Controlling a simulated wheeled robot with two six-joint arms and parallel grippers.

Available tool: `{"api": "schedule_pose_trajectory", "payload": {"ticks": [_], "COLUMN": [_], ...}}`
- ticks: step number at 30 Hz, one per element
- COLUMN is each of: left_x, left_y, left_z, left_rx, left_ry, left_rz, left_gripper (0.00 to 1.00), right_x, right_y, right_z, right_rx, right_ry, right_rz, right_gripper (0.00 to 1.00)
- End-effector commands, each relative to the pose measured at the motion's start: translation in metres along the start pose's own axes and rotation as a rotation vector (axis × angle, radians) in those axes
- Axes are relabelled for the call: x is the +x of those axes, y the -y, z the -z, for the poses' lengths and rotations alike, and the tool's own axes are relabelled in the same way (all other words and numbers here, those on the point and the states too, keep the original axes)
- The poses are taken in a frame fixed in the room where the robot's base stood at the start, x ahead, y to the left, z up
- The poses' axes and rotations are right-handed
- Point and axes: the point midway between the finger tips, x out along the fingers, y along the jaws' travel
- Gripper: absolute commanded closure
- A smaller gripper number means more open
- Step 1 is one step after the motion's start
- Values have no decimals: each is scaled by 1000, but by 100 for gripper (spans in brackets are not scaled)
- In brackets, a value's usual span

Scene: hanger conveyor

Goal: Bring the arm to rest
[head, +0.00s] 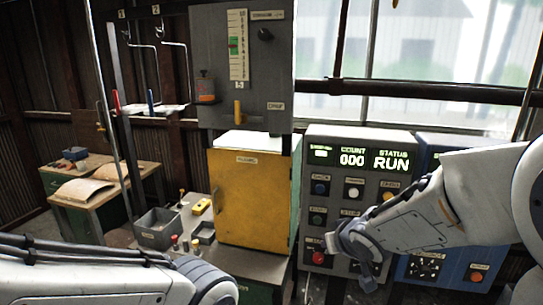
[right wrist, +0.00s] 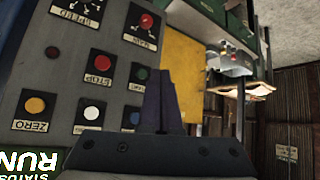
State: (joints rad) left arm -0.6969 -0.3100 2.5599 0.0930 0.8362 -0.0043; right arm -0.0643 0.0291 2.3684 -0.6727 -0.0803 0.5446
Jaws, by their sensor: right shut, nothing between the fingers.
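My right arm comes in from the right in the head view, in front of the control panels. My right gripper (head: 367,280) is held in front of the grey control panel (head: 333,170), close to its lower part. In the right wrist view the dark fingers of my right gripper (right wrist: 162,98) are together, with nothing between them. The panel's buttons show beside the fingers there, and I see no contact with them. My left arm lies across the lower left of the head view; its gripper is not visible.
The panel display (head: 366,159) reads count 000 and status RUN. A red button (head: 318,257) sits low on it. A blue panel (head: 428,266) stands to the right. A yellow cabinet (head: 246,200), grey bin (head: 157,228) and hanging hooks (head: 176,42) are at left.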

Motion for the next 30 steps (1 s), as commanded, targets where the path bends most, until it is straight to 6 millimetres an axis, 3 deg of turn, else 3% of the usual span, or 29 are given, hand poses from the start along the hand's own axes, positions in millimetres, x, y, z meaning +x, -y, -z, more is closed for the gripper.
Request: {"api": "schedule_pose_trajectory", "payload": {"ticks": [1, 6, 9, 12, 15, 18, 30], "left_x": [22, 50, 61, 68, 72, 73, 72], "left_y": [2, 4, 4, 5, 5, 5, 5], "left_z": [-1, -3, -3, -4, -4, -4, -4], "left_rx": [-1, -3, -4, -5, -5, -6, -5], "left_ry": [0, 0, 0, 0, 0, 0, 0], "left_rz": [0, 0, 0, 0, 0, 0, 0], "left_gripper": [50, 50, 50, 50, 50, 50, 50], "right_x": [0, -39, -67, -93, -111, -121, -122], "right_y": [30, 97, 126, 144, 154, 157, 157], "right_z": [-33, -135, -186, -224, -246, -256, -257], "right_rx": [-42, -167, -240, -304, -345, -364, -365], "right_ry": [72, 368, 516, 630, 702, 738, 744], "right_rz": [8, 79, 157, 231, 283, 308, 311], "right_gripper": [100, 100, 100, 100, 100, 100, 100]}}
